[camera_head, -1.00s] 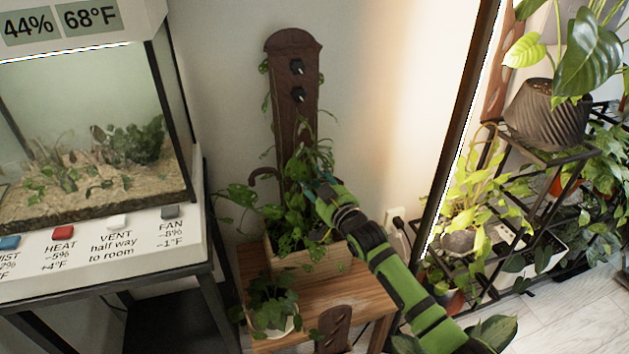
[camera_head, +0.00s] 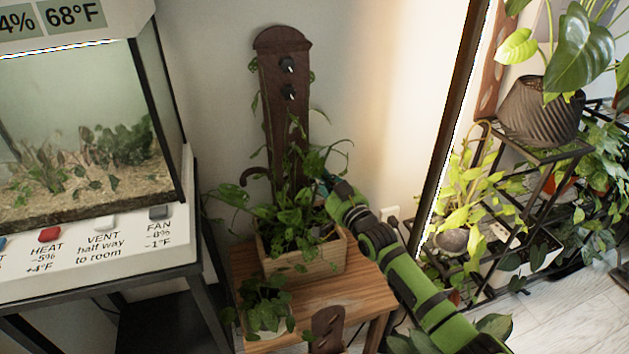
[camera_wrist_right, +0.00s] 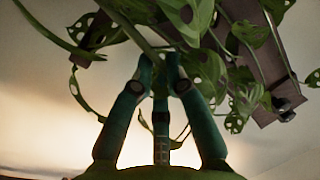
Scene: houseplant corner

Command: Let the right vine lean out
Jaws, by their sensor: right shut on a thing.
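The right vine (camera_head: 320,157) is a green, leafy stem rising from a wooden planter box (camera_head: 306,263) on a small wooden table. It leans to the right, away from the dark brown board (camera_head: 280,60) that stands behind the planter. My right gripper (camera_head: 328,183) is at the right side of the foliage, with leaves partly hiding its tips. In the right wrist view the gripper (camera_wrist_right: 160,66) is shut on a thin green stem, with holed leaves around its fingertips. My left gripper is not in view.
Black knobs (camera_head: 287,65) sit on the board, and a curved brown hook (camera_head: 252,176) sticks out at its left. A glass terrarium (camera_head: 85,140) stands left. A small potted plant (camera_head: 266,308) is at the table's front. A plant rack (camera_head: 540,155) stands right.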

